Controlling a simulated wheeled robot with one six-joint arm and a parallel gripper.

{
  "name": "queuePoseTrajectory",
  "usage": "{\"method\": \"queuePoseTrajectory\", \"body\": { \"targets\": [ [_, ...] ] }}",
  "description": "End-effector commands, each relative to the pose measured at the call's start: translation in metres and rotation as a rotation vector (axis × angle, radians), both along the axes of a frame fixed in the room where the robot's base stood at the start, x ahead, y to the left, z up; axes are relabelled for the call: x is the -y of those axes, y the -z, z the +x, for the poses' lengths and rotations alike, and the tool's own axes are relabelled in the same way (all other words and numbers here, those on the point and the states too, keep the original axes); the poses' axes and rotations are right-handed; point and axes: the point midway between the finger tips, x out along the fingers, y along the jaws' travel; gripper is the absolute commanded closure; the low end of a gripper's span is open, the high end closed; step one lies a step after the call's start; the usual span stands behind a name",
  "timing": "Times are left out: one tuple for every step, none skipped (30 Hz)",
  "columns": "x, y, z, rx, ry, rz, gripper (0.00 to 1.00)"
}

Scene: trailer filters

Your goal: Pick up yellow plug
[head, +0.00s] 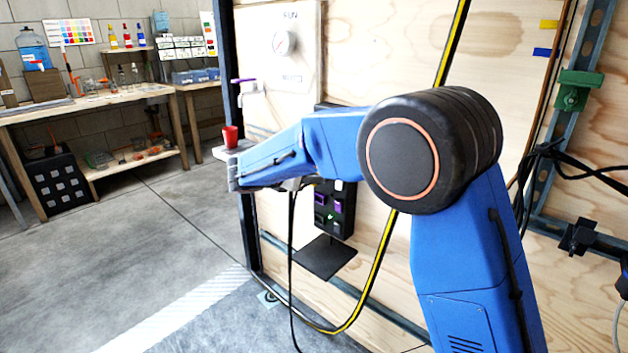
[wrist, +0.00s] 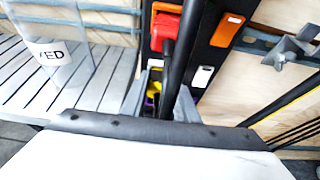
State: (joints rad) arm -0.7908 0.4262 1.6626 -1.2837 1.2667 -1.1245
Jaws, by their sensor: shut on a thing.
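My gripper (wrist: 160,97) shows at the middle of the wrist view, its two grey fingers closed in on a small yellow piece, the yellow plug (wrist: 155,86). Most of the plug is hidden by a thick black cable that runs up the picture in front of it. A little purple shows beside it, low between the fingers. In the head view my blue arm reaches left across the plywood wall, and neither my gripper nor the plug can be made out there.
A dark panel (wrist: 208,50) with orange and white patches and a red part (wrist: 164,28) stand just beyond the fingers. In the head view a black box with purple sockets (head: 335,208) is on the wall. A yellow-black hose (head: 374,275) hangs nearby. Grey floor lies open at left.

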Motion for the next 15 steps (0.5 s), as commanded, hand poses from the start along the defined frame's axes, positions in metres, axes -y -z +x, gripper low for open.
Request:
{"method": "queuePoseTrajectory", "body": {
  "targets": [
    [0.000,0.000,0.000,0.000,0.000,0.000,0.99],
    [0.000,0.000,0.000,0.000,0.000,0.000,0.99],
    [-0.001,-0.001,-0.001,0.000,0.000,0.000,0.99],
    [-0.001,-0.002,-0.001,0.000,0.000,0.000,0.99],
    [-0.002,-0.003,-0.002,0.001,-0.001,0.001,0.99],
    [-0.003,-0.005,-0.004,0.001,-0.001,0.001,0.99],
    [-0.005,-0.007,-0.006,0.001,-0.001,0.001,0.99],
    [-0.006,-0.010,-0.008,0.001,-0.001,0.001,0.99],
    [-0.009,-0.015,-0.011,0.002,-0.002,0.001,1.00],
    [-0.011,-0.019,-0.014,0.003,-0.002,0.002,1.00],
    [-0.015,-0.021,-0.018,0.003,-0.002,0.000,1.00],
    [-0.020,-0.025,-0.024,0.004,-0.003,0.002,1.00],
    [-0.024,-0.028,-0.029,0.004,-0.004,0.002,1.00],
    [-0.027,-0.031,-0.034,0.004,-0.003,0.002,1.00],
    [-0.032,-0.035,-0.041,0.003,-0.003,0.002,1.00]
  ]
}}
